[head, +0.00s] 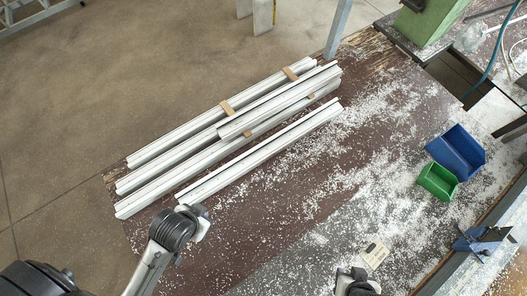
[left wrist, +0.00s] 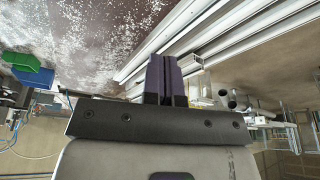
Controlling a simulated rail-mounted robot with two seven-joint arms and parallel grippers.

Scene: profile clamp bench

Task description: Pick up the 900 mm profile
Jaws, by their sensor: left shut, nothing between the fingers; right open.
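Several pale metal profiles lie on the brown bench in the head view. A back profile (head: 190,125) and long ones beside it form a stack, with a shorter profile (head: 275,107) on top. A separate profile (head: 265,151) lies in front. No length marks are readable, so I cannot tell which is the 900 mm one. My left arm reaches toward the front profile's left end in the head view. In the left wrist view my left gripper (left wrist: 166,76) is shut and empty, with profiles (left wrist: 215,38) behind it. My right gripper (head: 357,284) is open at the bottom edge, only partly visible.
Wooden spacers (head: 227,107) sit among the stacked profiles. A blue bin (head: 457,150) and a green bin (head: 437,182) stand on the right.

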